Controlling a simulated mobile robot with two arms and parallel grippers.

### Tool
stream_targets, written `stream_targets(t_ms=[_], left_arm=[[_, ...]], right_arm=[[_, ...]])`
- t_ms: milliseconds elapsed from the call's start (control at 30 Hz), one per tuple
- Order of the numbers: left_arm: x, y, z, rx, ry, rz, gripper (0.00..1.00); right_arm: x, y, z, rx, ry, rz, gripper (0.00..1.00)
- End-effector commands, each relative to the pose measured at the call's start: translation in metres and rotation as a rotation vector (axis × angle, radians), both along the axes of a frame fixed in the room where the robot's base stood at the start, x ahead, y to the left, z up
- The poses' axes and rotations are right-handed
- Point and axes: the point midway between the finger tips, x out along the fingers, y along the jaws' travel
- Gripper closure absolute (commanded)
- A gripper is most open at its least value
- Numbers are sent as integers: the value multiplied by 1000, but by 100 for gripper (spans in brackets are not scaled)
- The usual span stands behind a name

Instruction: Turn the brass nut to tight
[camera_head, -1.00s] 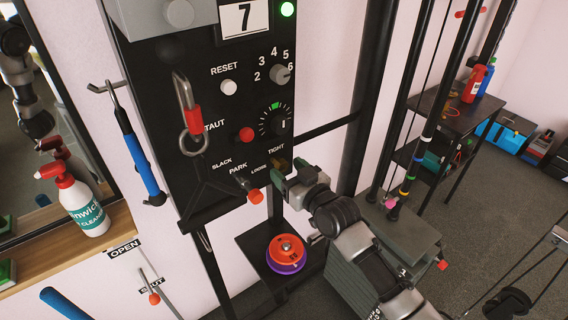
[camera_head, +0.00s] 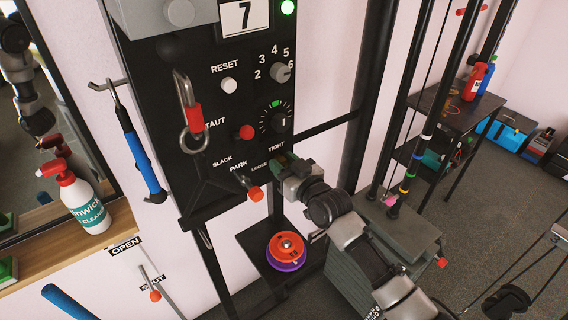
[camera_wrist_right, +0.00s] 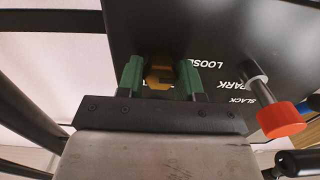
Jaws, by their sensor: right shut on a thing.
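The brass nut (camera_wrist_right: 160,72) sits on the black panel (camera_wrist_right: 215,35), beside the LOOSE label in the right wrist view. My right gripper (camera_wrist_right: 161,78) has its green fingers on either side of the nut and is shut on it. In the head view the right gripper (camera_head: 284,166) is at the panel's lower right edge, by the TIGHT and LOOSE labels, and mostly hides the nut. My left gripper is not in view.
A red-tipped lever (camera_head: 255,193) by PARK sticks out close to the gripper; its red knob (camera_wrist_right: 282,120) is right of the fingers in the wrist view. Orange and purple discs (camera_head: 287,250) lie on a low shelf below. A dark post (camera_head: 365,100) stands right of the panel.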

Motion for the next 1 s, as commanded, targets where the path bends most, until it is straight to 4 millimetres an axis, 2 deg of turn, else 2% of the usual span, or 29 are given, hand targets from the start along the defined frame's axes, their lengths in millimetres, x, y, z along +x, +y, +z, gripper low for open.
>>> stream_targets(t_ms=[367,1000], left_arm=[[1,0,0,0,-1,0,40],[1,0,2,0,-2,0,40]], right_arm=[[0,0,0,124,90,-1,88],[1,-2,-1,603,437,-1,88]])
